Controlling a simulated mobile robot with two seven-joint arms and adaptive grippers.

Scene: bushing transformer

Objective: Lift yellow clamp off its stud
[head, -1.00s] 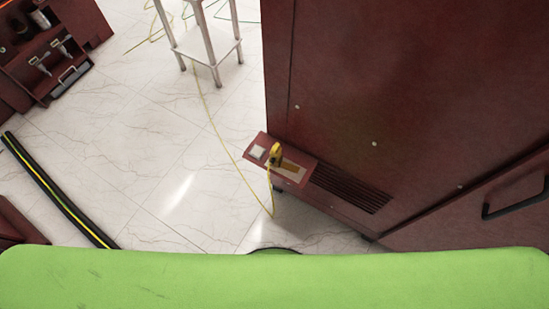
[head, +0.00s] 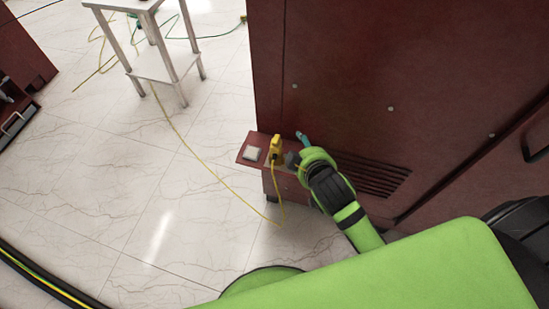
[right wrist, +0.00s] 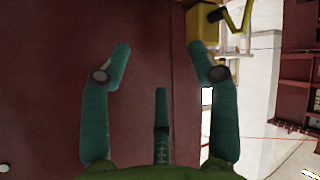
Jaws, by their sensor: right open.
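The yellow clamp (head: 276,146) stands on the small dark-red ledge (head: 247,163) at the foot of the cabinet, with a thin yellow cable running down from it. The stud under it is hidden. My right gripper (head: 294,147) is just right of the clamp, apart from it as far as I can tell. In the right wrist view its teal fingers are spread and empty, and the yellow clamp (right wrist: 206,28) shows beyond the right finger's tip, at the top. My left gripper is not in view.
The tall dark-red cabinet (head: 400,70) rises right behind the ledge, close to my right arm. A white stool (head: 165,65) stands back left. The tiled floor between is mostly clear.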

